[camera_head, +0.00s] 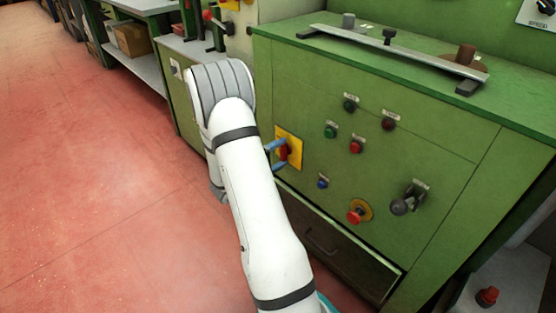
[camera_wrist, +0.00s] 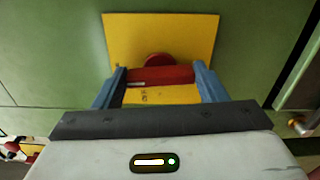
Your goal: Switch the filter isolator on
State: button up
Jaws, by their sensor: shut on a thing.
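A red rotary handle on a yellow plate is set in the front of the green cabinet; I take it to be the isolator. In the head view the red handle (camera_head: 283,152) and yellow plate (camera_head: 295,140) show just right of my white arm. My gripper (camera_head: 275,156) has its blue fingers at the handle. In the wrist view my gripper (camera_wrist: 160,82) has one blue finger at each end of the red handle (camera_wrist: 160,75), shut on it. The handle lies level across the yellow plate (camera_wrist: 200,30). Any label for it is not readable.
The green cabinet front (camera_head: 430,150) carries several buttons, a red mushroom button (camera_head: 355,215) and a grey lever (camera_head: 402,205). A drawer (camera_head: 325,240) is below. A metal bar (camera_head: 390,50) lies on top. The red floor (camera_head: 100,200) at left is clear.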

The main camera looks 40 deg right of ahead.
jog(key=shift+s+m, duration=0.1)
jog(key=shift+m, duration=0.6)
jog(key=o, duration=1)
jog(key=shift+a, duration=0.4)
jog(key=shift+s+a+p, duration=0.15)
jog(key=shift+a+p, duration=0.4)
jog(key=shift+a, duration=1.2)
jog(key=shift+s+a+p, duration=0.1)
jog(key=shift+a+p, duration=0.45)
jog(key=shift+a, duration=1.2)
